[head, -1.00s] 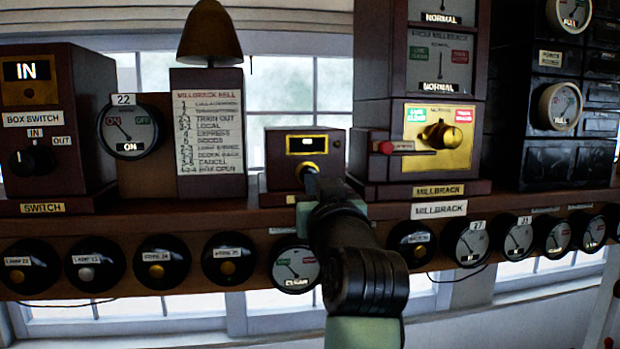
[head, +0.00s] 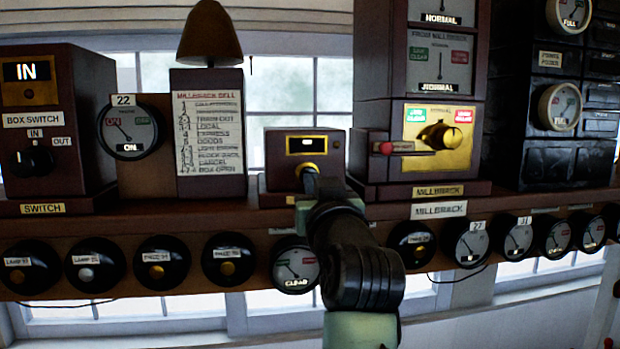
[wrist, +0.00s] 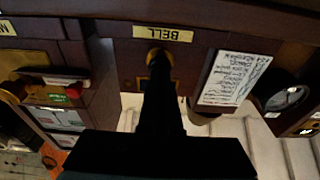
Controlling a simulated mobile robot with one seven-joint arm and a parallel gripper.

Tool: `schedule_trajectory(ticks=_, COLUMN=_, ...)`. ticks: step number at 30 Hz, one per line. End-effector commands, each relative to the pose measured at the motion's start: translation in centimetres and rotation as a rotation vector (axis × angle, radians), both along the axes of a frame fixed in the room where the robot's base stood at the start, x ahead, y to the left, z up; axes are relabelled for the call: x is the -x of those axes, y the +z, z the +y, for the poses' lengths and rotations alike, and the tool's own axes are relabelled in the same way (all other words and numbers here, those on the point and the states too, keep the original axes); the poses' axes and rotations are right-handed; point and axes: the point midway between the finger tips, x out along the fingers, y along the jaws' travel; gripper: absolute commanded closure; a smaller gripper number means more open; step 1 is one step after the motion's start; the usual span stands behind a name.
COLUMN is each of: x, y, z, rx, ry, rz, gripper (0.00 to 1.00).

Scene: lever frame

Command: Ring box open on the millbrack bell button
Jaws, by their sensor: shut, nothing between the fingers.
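The Millbrack bell box (head: 283,148) is a small dark wooden block on the shelf with a dark window and a yellow brass button (head: 307,168) below it. In the wrist view its BELL label (wrist: 162,33) shows upside down, with the brass button (wrist: 153,55) just under it. My gripper (head: 312,185) is shut and empty, its tip right at the button. I cannot tell whether it touches or presses it, as the fingers hide part of the button. The bell code card (head: 208,132) hangs to the left, under the brown bell dome (head: 210,35).
The Millbrack block instrument (head: 420,145) with a red plunger (head: 386,148) and brass knob stands close on the right. The box switch (head: 50,120) is far left. A row of round plungers and dials (head: 162,262) runs along the shelf front below.

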Motion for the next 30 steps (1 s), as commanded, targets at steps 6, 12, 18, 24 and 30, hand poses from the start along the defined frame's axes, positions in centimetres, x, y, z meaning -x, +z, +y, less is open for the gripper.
schedule_trajectory(ticks=6, x=0.7, y=0.0, z=-0.2, rx=0.000, ry=-0.001, rz=0.000, gripper=1.00)
schedule_trajectory(ticks=12, x=0.7, y=0.0, z=-0.2, rx=0.000, ry=-0.001, rz=0.001, gripper=1.00)
schedule_trajectory(ticks=18, x=0.0, y=0.0, z=0.0, rx=0.000, ry=0.000, rz=0.002, gripper=1.00)
schedule_trajectory(ticks=24, x=-0.8, y=0.0, z=0.1, rx=0.000, ry=0.000, rz=0.001, gripper=1.00)
schedule_trajectory(ticks=30, x=-0.7, y=0.0, z=0.1, rx=0.001, ry=0.000, rz=0.000, gripper=1.00)
